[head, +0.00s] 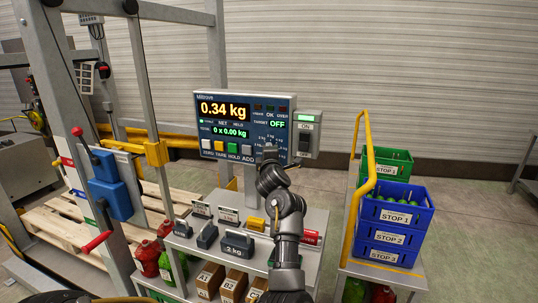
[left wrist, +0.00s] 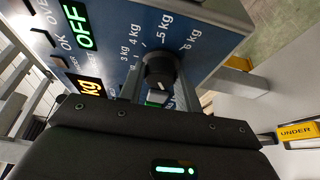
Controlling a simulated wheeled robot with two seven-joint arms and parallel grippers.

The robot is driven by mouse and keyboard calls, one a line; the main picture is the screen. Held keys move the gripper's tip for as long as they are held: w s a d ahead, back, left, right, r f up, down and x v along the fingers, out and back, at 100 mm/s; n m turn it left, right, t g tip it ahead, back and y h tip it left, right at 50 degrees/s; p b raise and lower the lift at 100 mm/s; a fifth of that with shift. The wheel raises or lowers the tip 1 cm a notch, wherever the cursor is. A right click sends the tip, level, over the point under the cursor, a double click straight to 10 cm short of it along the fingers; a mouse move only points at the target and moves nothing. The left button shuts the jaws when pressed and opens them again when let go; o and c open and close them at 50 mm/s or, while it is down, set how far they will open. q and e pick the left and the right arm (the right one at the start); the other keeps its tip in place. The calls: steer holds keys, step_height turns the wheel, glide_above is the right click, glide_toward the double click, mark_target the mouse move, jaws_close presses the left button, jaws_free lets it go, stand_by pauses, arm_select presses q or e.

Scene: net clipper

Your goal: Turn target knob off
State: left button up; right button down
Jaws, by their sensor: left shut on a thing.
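The scale's blue panel (head: 240,107) shows 0.34 kg, and its target readout (head: 278,124) reads OFF in green. The black target knob (left wrist: 160,72) shows in the left wrist view, with kg marks printed around it on the panel. My left gripper (head: 272,155) reaches up to the panel's lower right in the head view. In the left wrist view its fingers (left wrist: 158,92) are shut on the knob, one on each side. In the head view the gripper hides the knob. My right gripper is in neither view.
A grey ON switch box (head: 306,135) sits close to the panel's right side. A row of buttons (head: 226,147) lies left of the gripper. Weights (head: 236,244) stand on the shelf below. A yellow rail (head: 357,190) and blue crates (head: 395,213) are at the right.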

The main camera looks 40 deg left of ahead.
arm_select(q)
steer(key=shift+r, duration=0.55)
steer(key=o, duration=1)
steer(key=shift+c, duration=0.2)
steer(key=b+v, duration=0.2)
steer(key=v, duration=0.5)
steer(key=shift+f, duration=0.35)
